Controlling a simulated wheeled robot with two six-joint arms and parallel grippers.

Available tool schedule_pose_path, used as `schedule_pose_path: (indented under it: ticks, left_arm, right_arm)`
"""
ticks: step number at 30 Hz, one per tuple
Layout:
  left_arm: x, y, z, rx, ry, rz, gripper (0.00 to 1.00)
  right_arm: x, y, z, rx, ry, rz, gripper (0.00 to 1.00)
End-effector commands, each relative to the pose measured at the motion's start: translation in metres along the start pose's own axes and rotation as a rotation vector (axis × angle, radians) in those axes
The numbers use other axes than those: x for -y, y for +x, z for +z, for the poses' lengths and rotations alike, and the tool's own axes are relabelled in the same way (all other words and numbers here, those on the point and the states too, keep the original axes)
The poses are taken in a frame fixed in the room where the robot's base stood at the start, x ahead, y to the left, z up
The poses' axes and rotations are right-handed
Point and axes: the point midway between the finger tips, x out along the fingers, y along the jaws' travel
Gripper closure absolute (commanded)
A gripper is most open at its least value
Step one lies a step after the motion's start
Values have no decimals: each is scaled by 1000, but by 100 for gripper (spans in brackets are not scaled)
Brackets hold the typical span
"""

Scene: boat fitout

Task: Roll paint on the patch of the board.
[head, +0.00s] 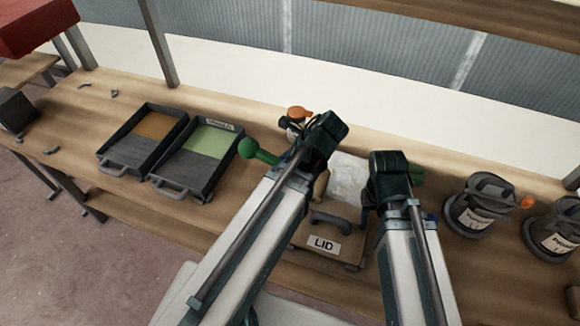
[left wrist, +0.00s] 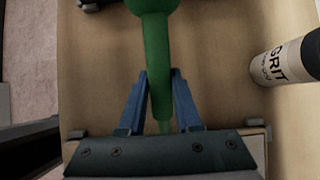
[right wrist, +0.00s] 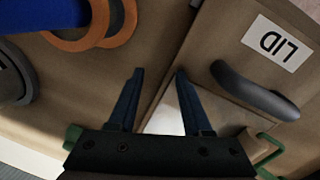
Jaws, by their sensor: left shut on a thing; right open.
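My left gripper (left wrist: 160,78) is shut on a green tool (left wrist: 154,40) with a tapering handle. In the head view the tool's rounded green end (head: 248,148) sticks out left of my left arm, near the green paint tray. I see no roller sleeve on it; the rest is hidden. The tray with green paint (head: 196,187) and the tray with brown-orange paint (head: 117,168) stand side by side. A whitish patch (head: 347,180) lies between my arms, partly covered; whether it is the board's patch I cannot tell. My right gripper (right wrist: 159,72) is open and empty beside the lidded box.
A box lid (head: 298,236) labelled LID, with a dark handle, lies in front of the whitish patch. Two labelled pots (head: 470,218) (head: 552,243) stand at the right. The bench's left side has free room.

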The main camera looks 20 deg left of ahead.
Motion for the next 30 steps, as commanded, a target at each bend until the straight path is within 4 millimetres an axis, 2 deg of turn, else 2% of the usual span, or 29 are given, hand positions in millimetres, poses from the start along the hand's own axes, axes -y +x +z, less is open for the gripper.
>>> schedule_pose_path:
  ticks: [6, 16, 30]
  left_arm:
    - [2, 6, 6, 1, -1, -1, 100]
    - [2, 1, 9, 2, -1, -1, 100]
    - [1, -42, 39, 1, 0, 0, 100]
  right_arm:
    - [0, 1, 0, 1, 0, 0, 50]
    - [0, -4, 1, 1, 0, 0, 50]
    - [-6, -56, 4, 0, 0, 0, 50]
